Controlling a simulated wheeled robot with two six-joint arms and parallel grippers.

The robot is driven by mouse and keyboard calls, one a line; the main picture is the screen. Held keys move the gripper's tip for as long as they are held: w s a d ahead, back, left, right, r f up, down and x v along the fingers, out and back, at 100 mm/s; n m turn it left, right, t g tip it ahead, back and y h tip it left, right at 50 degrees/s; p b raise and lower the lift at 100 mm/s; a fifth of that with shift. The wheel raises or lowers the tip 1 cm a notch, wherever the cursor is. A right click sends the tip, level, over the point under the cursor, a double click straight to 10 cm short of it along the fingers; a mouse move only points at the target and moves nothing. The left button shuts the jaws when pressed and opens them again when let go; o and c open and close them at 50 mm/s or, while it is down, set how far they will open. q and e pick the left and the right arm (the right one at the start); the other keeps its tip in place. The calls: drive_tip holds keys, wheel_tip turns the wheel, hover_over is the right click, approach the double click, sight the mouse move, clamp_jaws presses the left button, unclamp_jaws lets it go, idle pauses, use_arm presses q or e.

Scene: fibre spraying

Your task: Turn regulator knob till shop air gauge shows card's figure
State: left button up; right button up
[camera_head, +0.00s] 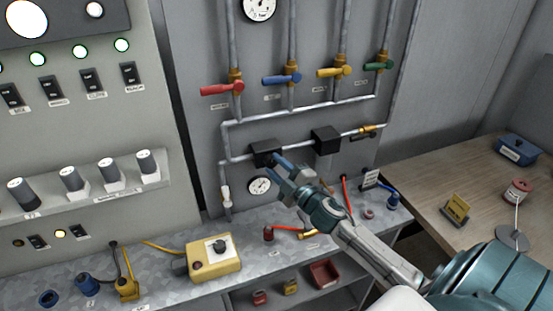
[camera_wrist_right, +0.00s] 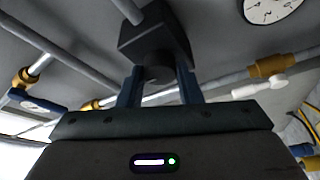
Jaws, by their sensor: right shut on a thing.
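My right gripper (camera_head: 280,173) reaches up to a black regulator block (camera_head: 265,146) on the grey panel's lower pipe. In the right wrist view the two blue fingers (camera_wrist_right: 159,86) are shut on the dark round knob (camera_wrist_right: 159,68) below the block (camera_wrist_right: 155,38). A round white gauge (camera_head: 260,186) hangs under the regulator in the head view, partly beside the fingers. The gauge (camera_wrist_right: 272,8) is cut off at the top right of the wrist view. Its figures are too small to read. My left gripper is not in view.
A second black block (camera_head: 326,140) sits to the right on the same pipe. Red (camera_head: 222,89), blue, yellow and green valve handles line the pipes above. A yellow control box (camera_head: 214,257) stands on the metal bench. A wooden table (camera_head: 480,187) is at right.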

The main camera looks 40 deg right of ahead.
idle(0.3)
drive_tip(key=o, duration=1)
drive_tip(key=shift+s+f, duration=0.15)
drive_tip(key=shift+f, duration=0.05)
drive_tip(key=shift+b+v, duration=4.9)
drive_tip(key=shift+v, duration=0.35)
drive_tip(key=shift+r, duration=0.15)
